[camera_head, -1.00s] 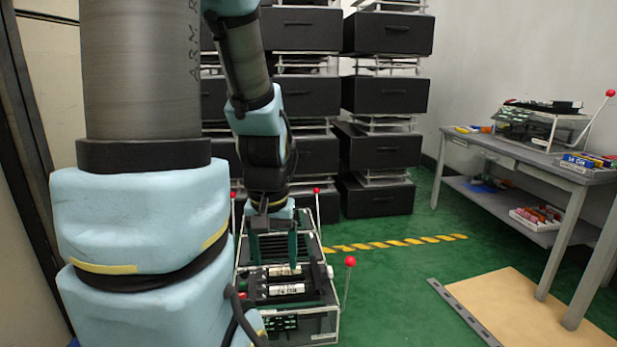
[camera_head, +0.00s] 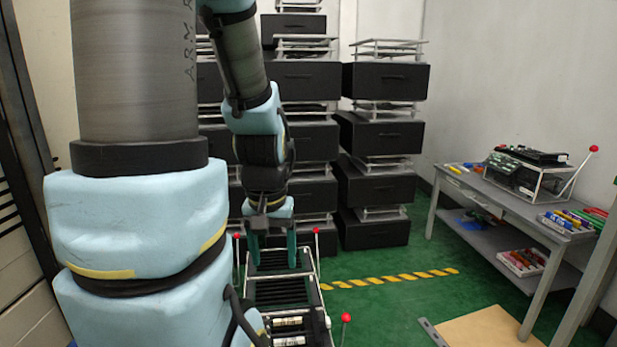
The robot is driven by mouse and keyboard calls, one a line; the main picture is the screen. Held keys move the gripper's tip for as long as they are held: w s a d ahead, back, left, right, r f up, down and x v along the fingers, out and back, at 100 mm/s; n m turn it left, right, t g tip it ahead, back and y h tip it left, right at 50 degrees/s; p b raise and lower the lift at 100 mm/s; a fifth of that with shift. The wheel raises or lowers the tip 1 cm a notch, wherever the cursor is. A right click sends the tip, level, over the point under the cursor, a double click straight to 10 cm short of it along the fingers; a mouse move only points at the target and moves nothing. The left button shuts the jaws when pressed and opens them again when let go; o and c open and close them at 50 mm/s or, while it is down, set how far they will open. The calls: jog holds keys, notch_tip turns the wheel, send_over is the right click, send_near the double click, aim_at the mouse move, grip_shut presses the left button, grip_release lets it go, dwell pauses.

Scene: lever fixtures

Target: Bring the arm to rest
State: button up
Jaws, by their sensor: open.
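My arm comes down from the upper left, and my gripper (camera_head: 272,262) points downward at its end. The two teal fingers are apart with nothing between them. They are over the far part of a lever fixture (camera_head: 282,290), a metal-framed black unit low in front of me. I cannot tell whether the fingertips touch it. Red-knobbed levers stand on the fixture, one at the right front (camera_head: 346,318) and one at the far right (camera_head: 316,232); another red knob (camera_head: 237,237) shows at its far left. My arm hides the fixture's left side.
Stacks of black drawers (camera_head: 375,135) stand behind the fixture. A grey table (camera_head: 500,205) at the right bears a smaller fixture with a red-knobbed lever (camera_head: 594,149) and coloured markers (camera_head: 570,220). A tan board (camera_head: 490,328) lies on the green floor, which is clear around the yellow-striped line (camera_head: 400,277).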

notch_tip(320, 180, up, 14)
jog(key=p, duration=1.1)
jog(key=shift+f, duration=0.25)
